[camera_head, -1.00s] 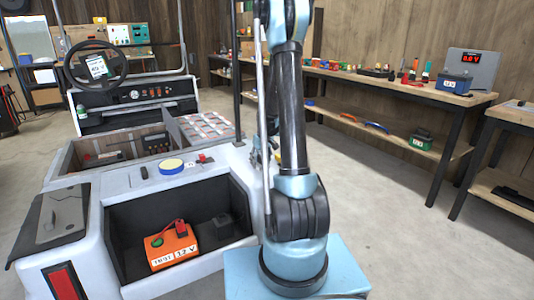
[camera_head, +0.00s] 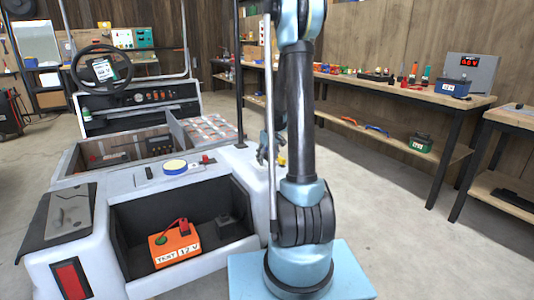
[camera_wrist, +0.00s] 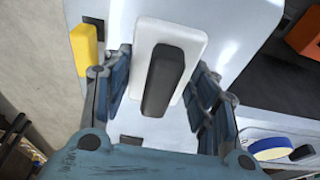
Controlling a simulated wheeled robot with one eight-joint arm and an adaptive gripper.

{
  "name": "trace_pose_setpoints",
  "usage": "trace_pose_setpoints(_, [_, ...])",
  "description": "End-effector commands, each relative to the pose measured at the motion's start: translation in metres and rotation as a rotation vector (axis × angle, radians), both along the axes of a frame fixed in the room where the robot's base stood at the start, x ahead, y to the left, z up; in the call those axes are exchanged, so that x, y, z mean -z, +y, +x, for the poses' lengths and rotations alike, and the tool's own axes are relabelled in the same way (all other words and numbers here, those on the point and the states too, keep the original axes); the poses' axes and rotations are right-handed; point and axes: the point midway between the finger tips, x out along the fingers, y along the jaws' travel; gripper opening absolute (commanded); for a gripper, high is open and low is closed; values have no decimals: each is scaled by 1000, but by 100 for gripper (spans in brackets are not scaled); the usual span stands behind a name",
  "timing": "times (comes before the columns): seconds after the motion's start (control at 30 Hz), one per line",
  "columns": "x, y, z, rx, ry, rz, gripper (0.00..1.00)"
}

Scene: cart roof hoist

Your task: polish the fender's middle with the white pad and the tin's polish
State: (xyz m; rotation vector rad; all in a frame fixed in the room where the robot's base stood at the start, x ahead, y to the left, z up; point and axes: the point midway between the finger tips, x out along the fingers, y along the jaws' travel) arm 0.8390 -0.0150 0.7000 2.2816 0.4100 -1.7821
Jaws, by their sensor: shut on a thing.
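The white pad (camera_wrist: 150,38) with its black handle (camera_wrist: 164,80) is between the fingers of my gripper (camera_wrist: 163,85) in the wrist view. My gripper is shut on the pad. In the head view my gripper (camera_head: 264,152) shows small beside my arm, at the cart's right side, and the pad cannot be made out there. The round blue tin (camera_head: 174,168) with a pale yellow top stands on the cart's white ledge; it also shows at the wrist view's lower right (camera_wrist: 268,147). The white fender (camera_head: 262,190) is the cart's right side, partly hidden by my arm.
A yellow block (camera_wrist: 85,52) lies left of my gripper. An orange battery (camera_head: 174,245) sits in the cart's open dark bay. A dark flap (camera_head: 63,220) is at the cart's left corner. A workbench (camera_head: 400,85) stands at the right, with bare floor before it.

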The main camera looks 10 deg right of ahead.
Motion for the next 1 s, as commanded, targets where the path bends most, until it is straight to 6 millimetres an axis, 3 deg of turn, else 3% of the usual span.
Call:
trace_pose_setpoints(0.4, [-34,3,0,-3,0,0,31])
trace_pose_setpoints(1.0, [-35,4,0,-4,0,0,31])
